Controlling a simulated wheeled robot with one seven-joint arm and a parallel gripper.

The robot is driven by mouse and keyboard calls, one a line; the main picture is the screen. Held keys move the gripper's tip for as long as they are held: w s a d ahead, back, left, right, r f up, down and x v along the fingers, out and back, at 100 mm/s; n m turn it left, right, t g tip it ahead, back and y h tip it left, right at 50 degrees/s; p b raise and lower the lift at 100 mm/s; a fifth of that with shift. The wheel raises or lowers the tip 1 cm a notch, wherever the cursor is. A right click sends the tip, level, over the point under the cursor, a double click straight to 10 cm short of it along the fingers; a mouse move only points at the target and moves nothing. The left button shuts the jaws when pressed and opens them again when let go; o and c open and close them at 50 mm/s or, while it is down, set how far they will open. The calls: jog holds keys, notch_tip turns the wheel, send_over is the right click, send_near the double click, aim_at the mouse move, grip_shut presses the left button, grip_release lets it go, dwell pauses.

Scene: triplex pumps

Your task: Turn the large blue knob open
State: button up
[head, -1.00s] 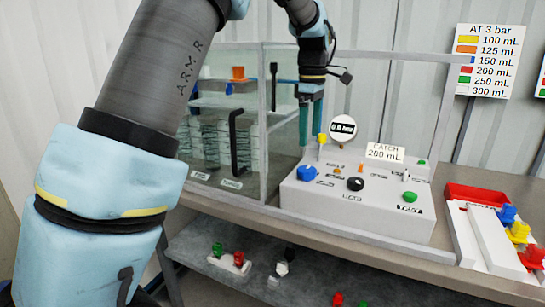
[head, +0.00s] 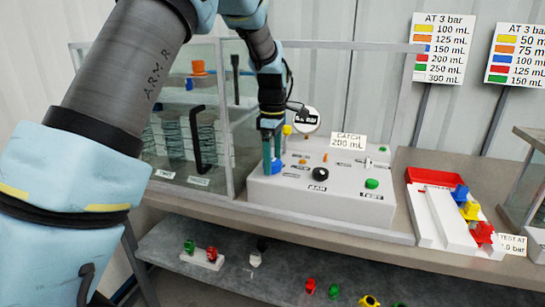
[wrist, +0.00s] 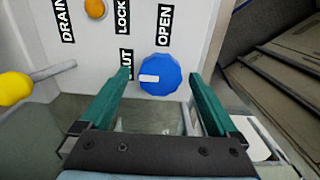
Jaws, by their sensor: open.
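The large blue knob (wrist: 163,68) is a ribbed dial on the white console (head: 330,207). Its white mark points left in the wrist view, towards a partly hidden label ending in "UT". An "OPEN" label (wrist: 164,25) stands above the knob. In the head view the knob (head: 278,167) is partly hidden by the fingers. My gripper (wrist: 160,77) is open, with one green fingertip on each side of the knob. I cannot tell whether either fingertip touches it.
A black knob (head: 320,174) and green button (head: 371,183) are on the console.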

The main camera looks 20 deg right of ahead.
jog(key=shift+c, duration=0.3)
jog(key=c, duration=1.3)
jog(key=shift+m, duration=0.3)
jog(key=m, duration=0.3)
jog(key=shift+m+p, duration=0.3)
jog(key=shift+p, duration=0.1)
jog(key=m, duration=0.4)
jog(key=shift+m, duration=0.3)
jog(key=m+p, duration=0.1)
jog(key=m, duration=0.3)
jog(key=shift+m, duration=2.5)
